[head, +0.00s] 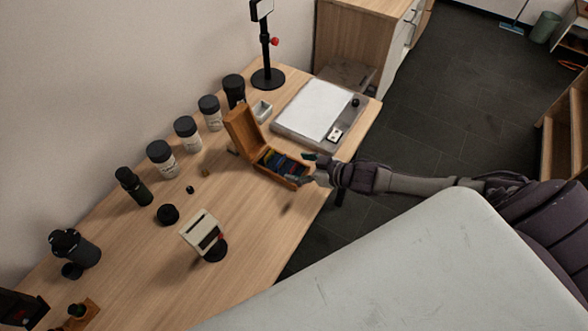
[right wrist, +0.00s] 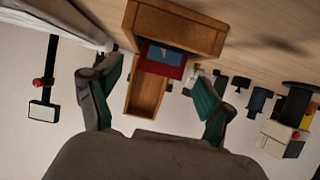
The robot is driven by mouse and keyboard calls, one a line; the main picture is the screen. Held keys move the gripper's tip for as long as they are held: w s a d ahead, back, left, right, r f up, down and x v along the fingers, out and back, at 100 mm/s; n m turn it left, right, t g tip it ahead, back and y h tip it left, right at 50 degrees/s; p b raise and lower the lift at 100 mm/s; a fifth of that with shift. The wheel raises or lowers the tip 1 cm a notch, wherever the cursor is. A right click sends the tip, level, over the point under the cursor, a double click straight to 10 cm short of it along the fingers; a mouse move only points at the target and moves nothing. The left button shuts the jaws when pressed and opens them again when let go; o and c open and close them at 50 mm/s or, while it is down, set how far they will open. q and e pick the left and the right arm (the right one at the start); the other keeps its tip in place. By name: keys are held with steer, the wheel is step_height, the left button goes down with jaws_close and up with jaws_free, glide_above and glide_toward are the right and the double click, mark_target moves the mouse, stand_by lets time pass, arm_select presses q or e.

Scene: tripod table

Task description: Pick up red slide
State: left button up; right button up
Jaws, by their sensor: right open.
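An open wooden box (head: 240,130) stands on the table near its right edge, lid up, with several dark and bluish slides (head: 279,163) inside. In the right wrist view the box (right wrist: 176,22) shows a red slide (right wrist: 165,71) next to a blue slide (right wrist: 166,53); the red one is partly covered. My right gripper (head: 311,170) is at the box's right end. In the right wrist view its open green-padded fingers (right wrist: 158,78) stand apart on either side of the box, with nothing held. The red slide cannot be made out in the head view. My left gripper is not in view.
A grey light pad with white paper (head: 316,108) lies behind the box. Black-lidded jars (head: 187,134) line the wall side. A black stand (head: 267,77) is at the back, and a cream device (head: 203,232) stands in front. Bare table (head: 258,232) lies between the device and the box.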

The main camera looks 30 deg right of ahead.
steer(key=c, duration=0.8)
steer(key=shift+r, duration=0.6)
step_height(320, 180, up, 2)
steer(key=shift+r+b, duration=0.25)
steer(key=shift+b, duration=0.1)
steer(key=w+d+r+v, duration=0.1)
steer(key=v, duration=1.2)
steer(key=shift+w+d+r+p, duration=0.2)
steer(key=shift+d+r+p, duration=0.05)
steer(key=shift+d+p, duration=0.2)
